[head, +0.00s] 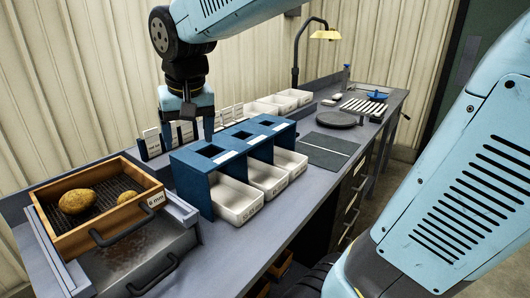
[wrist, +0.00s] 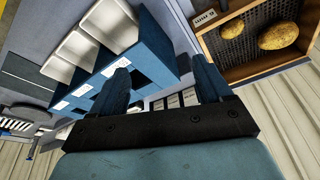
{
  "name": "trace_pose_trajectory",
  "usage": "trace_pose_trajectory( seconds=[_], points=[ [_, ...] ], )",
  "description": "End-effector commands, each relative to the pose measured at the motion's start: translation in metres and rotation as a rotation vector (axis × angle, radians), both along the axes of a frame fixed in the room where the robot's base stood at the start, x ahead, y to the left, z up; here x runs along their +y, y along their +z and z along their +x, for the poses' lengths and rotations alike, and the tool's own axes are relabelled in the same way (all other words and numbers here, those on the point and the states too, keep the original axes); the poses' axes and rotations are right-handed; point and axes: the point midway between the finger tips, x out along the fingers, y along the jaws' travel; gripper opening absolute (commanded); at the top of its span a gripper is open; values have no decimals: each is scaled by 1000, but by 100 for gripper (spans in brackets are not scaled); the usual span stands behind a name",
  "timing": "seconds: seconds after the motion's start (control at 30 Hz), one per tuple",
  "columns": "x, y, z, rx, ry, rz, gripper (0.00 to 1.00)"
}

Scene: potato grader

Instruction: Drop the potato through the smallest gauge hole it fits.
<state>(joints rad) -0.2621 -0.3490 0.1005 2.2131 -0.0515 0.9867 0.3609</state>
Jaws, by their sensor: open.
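Two brown potatoes lie in a wooden mesh-bottomed tray (head: 150,202) at the front left. The bigger potato (head: 76,201) is near the tray's left, the smaller potato (head: 125,199) near its right. My gripper (head: 188,135) is open and empty, pointing down by the box's back left. Its fingers (wrist: 165,85) are apart in the wrist view.
White bins (head: 236,203) stand under the box's holes. The tray rests on a metal drawer unit with dark handles. Small white label cards (head: 151,139) stand behind the box. A dark mat (head: 331,143), round plate (head: 335,119) and yellow lamp (head: 326,34) are farther along the bench.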

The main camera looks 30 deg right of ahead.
Motion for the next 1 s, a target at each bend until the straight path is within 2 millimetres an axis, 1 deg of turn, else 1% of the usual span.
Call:
trace_pose_trajectory(
  seconds=[0.03, 0.2, 0.3, 0.4, 0.47, 0.53, 0.7, 0.9, 1.0],
  points=[
    [-18, 2, -11, -22, -10, 3, 78],
    [-64, -2, -48, -86, -20, 0, 78],
    [-85, -7, -69, -123, -25, -4, 78],
    [-101, -12, -88, -153, -29, -9, 78],
    [-108, -16, -96, -168, -29, -13, 78],
    [-119, -19, -104, -181, -30, -15, 78],
    [-126, -23, -112, -193, -30, -20, 78],
    [-126, -23, -112, -193, -28, -20, 78],
    [-126, -23, -111, -193, -28, -20, 83]
  ],
)
